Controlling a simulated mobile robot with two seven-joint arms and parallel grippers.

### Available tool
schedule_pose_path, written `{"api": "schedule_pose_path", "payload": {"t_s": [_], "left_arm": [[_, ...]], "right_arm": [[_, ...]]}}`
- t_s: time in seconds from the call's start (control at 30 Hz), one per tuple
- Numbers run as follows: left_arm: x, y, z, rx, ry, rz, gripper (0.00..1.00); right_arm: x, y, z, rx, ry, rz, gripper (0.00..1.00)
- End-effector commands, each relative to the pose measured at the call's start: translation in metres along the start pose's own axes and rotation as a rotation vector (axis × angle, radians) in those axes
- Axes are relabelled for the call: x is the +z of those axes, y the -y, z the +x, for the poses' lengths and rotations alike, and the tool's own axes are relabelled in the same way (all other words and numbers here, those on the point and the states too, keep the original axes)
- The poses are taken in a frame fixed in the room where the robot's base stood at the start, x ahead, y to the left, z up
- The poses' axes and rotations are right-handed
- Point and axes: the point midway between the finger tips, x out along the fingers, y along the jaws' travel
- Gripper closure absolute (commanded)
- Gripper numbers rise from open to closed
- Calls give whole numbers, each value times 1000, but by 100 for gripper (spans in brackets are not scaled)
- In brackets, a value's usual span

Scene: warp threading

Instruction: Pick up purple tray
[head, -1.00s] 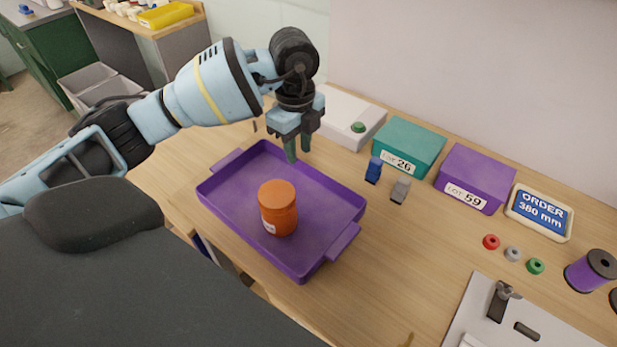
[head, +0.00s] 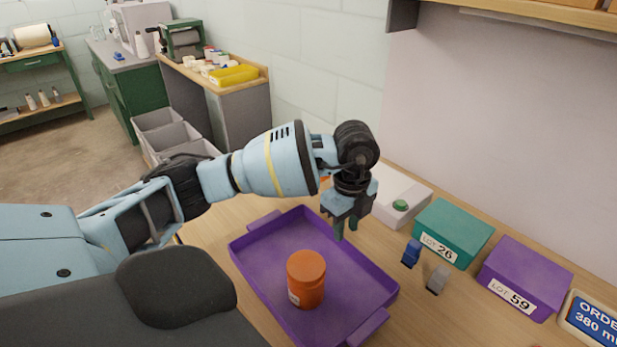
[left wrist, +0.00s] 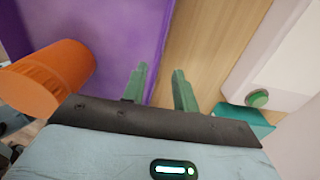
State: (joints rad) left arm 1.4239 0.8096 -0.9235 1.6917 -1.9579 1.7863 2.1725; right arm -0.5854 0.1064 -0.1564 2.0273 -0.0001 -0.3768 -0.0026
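The purple tray (head: 352,268) lies on the wooden table in the head view, with a handle at its far left end and one at its near right end. An orange jar (head: 306,280) stands upright in it. My left gripper (head: 346,230) points down over the tray's far right side. In the left wrist view my left gripper (left wrist: 162,88) has its green fingers apart with nothing between them. The tray (left wrist: 115,35) and the orange jar (left wrist: 48,75) lie to the left of the fingers there. My right gripper is not in view.
Behind the gripper is a white box with a green button (head: 400,206). To the right are a teal box (head: 455,228), a purple box (head: 525,275), a blue clip (head: 411,253), a grey clip (head: 437,279) and an order sign (head: 592,322).

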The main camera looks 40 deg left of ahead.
Motion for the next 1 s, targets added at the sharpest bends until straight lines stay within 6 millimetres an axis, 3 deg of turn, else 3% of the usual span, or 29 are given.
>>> {"api": "schedule_pose_path", "payload": {"t_s": [0.3, 0.6, 0.83, 1.0], "left_arm": [[-6, -4, 41, 4, 0, 0, 71], [-6, -4, 44, 1, 0, 1, 71], [-6, -4, 44, 1, 0, 1, 100], [-6, -4, 44, 1, 0, 1, 100]], "right_arm": [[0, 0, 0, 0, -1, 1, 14], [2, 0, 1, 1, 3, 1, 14], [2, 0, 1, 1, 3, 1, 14], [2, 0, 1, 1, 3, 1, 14]]}}
